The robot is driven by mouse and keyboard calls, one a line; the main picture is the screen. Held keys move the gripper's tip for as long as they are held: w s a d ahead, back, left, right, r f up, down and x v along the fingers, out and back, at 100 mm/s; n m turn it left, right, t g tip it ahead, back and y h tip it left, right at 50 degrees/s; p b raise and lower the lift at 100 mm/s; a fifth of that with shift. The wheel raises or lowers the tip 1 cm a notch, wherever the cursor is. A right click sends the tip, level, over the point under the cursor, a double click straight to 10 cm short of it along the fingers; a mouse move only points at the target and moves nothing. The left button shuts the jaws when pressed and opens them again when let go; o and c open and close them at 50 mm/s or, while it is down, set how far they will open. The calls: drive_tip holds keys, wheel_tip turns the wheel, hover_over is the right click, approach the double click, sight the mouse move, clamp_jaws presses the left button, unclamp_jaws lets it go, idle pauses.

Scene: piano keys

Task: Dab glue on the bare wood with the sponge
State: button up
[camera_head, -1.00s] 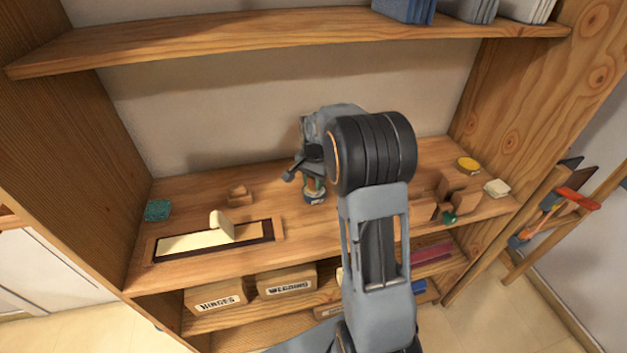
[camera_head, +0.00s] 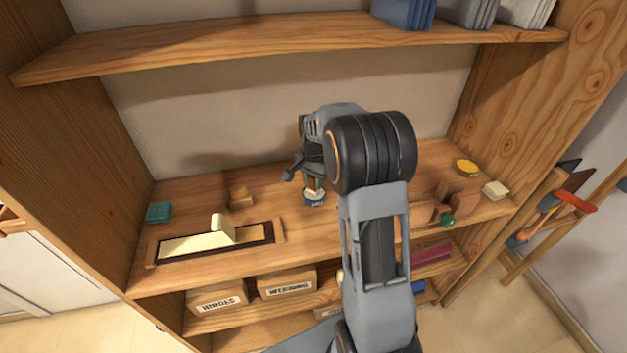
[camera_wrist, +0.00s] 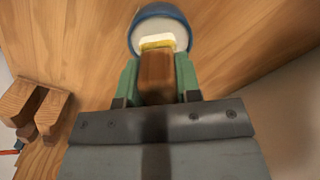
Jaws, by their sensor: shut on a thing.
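My gripper (camera_head: 313,184) is shut on the brown wooden handle of the sponge dabber (camera_wrist: 157,75), between green fingers. Its yellow sponge end (camera_wrist: 157,46) points into the mouth of a round blue glue pot (camera_wrist: 148,14) with white in it. How deep the sponge sits I cannot tell. The blue pot (camera_head: 314,200) stands on the workbench shelf below my gripper. To the left lies a shallow wooden tray (camera_head: 281,228) with a dark recess. A long pale key-like piece (camera_head: 185,245) lies in it, with a cream block (camera_head: 222,228) standing up from it.
A teal block (camera_head: 158,212) and a small wooden block (camera_head: 240,198) stand at the left. Brown wooden blocks (camera_head: 462,198), a green knob (camera_head: 447,221), a yellow tin (camera_head: 466,166) and a cream block (camera_head: 495,190) stand at the right. An upper shelf (camera_head: 270,40) overhangs.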

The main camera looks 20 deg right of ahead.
drive_tip(key=shift+r+p, duration=1.85)
drive_tip(key=shift+r, duration=0.95)
drive_tip(key=shift+f, duration=0.1)
